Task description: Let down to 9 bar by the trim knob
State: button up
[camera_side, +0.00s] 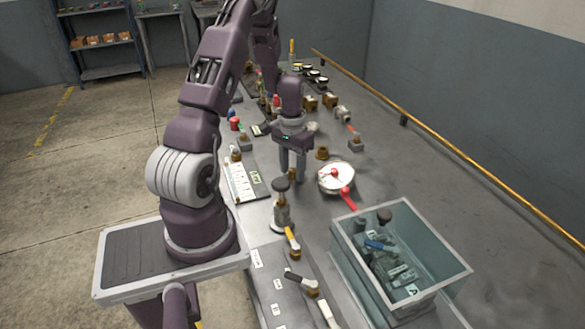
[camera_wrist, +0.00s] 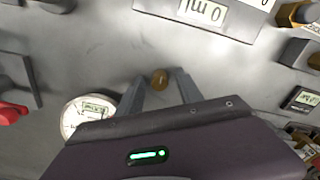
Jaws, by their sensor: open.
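My gripper (camera_side: 292,178) points down over the bench with its jaws open. In the side view a white round dial (camera_side: 329,184) with red parts stands right of my gripper.
A black-topped metal valve (camera_side: 282,208) stands in front of my gripper. A clear-walled bin (camera_side: 450,281) with grey parts is at the front right. Brass fittings (camera_side: 322,153) and other hardware stand close behind. The bench's right side is mostly bare.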

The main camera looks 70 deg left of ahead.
aim_at(292, 169)
jog(key=shift+c, duration=0.2)
grip_shut()
jog(key=n, duration=0.4)
jog(key=shift+o, duration=0.2)
grip_release()
notch_tip(292, 169, up, 7)
jog(key=shift+r, duration=0.1)
dwell(0.3)
